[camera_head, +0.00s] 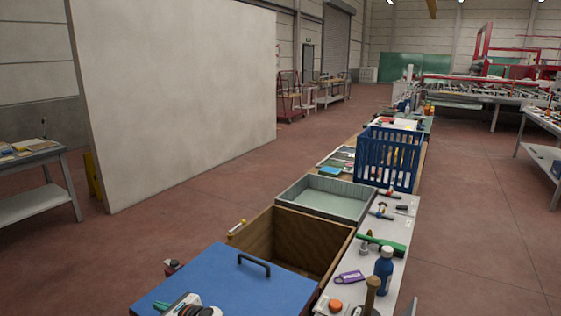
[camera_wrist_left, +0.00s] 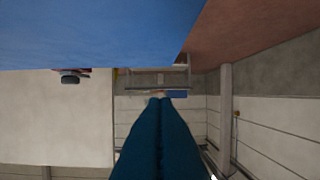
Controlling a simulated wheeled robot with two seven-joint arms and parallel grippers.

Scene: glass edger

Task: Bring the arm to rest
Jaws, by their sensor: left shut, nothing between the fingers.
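My left gripper (camera_wrist_left: 160,98) shows in the left wrist view as two dark blue fingers side by side, shut with nothing between them. A broad blue surface (camera_wrist_left: 90,30) fills the top of that view, apart from the fingers. In the head view I cannot make out either gripper clearly. A blue lid (camera_head: 215,285) with a dark handle (camera_head: 254,263) lies at the front of the row of benches. My right gripper is in neither view.
Behind the lid stand an open wooden box (camera_head: 290,222), a grey tray (camera_head: 345,184) and a blue crate (camera_head: 415,165). A blue bottle (camera_head: 383,270) and small tools stand on the strip at right. A large pale panel (camera_head: 180,90) stands at left. Red floor (camera_head: 480,230) is clear at right.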

